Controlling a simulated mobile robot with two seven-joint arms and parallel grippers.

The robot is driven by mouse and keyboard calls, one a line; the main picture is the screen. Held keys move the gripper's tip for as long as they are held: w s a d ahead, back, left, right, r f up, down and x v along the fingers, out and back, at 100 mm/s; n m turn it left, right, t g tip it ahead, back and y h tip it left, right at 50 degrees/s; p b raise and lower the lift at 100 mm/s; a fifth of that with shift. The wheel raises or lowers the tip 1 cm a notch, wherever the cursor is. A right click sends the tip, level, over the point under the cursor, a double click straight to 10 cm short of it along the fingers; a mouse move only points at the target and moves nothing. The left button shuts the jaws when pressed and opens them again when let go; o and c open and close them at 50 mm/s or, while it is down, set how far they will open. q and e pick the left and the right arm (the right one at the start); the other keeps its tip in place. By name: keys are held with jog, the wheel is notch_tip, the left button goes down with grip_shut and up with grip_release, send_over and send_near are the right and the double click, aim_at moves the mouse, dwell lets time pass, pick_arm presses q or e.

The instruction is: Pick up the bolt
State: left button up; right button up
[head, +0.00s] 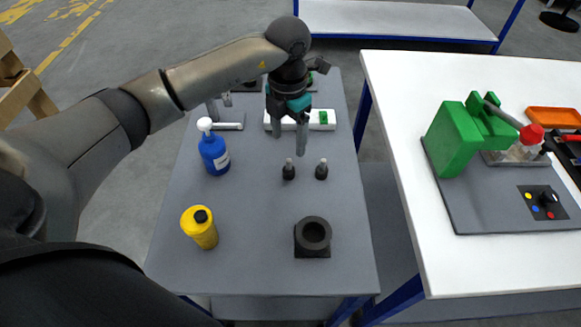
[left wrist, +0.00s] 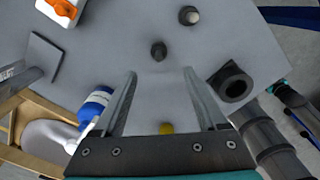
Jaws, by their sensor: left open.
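Two small dark bolts with lighter tips stand upright on the grey table, a left bolt (head: 288,171) and a right bolt (head: 321,171). My left gripper (head: 289,143) points down above and slightly behind the left bolt, open and empty. In the left wrist view the open fingers (left wrist: 160,74) have one bolt (left wrist: 158,50) just beyond their tips, roughly centred between them. The other bolt (left wrist: 189,15) is farther off at the top. Neither bolt is touched. I cannot tell which of the two the task means. My right gripper is out of view.
A blue bottle (head: 214,154) stands left of the bolts. A yellow bottle (head: 200,229) and a black block with a round hole (head: 313,238) are nearer me. A white case (head: 320,119) lies behind. A white table (head: 420,260) with a green machine (head: 455,138) stands right.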

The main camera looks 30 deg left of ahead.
aim_at(289, 160)
pick_arm(q)
notch_tip(289, 160, down, 5)
jog(key=shift+r, duration=0.1)
jog(key=shift+f+b, duration=0.3)
jog(key=shift+f, duration=0.15)
notch_tip(289, 160, down, 5)
jog(key=shift+w+b, duration=0.15)
jog(key=shift+b, duration=0.3)
jog(key=shift+c, duration=0.3)
grip_shut()
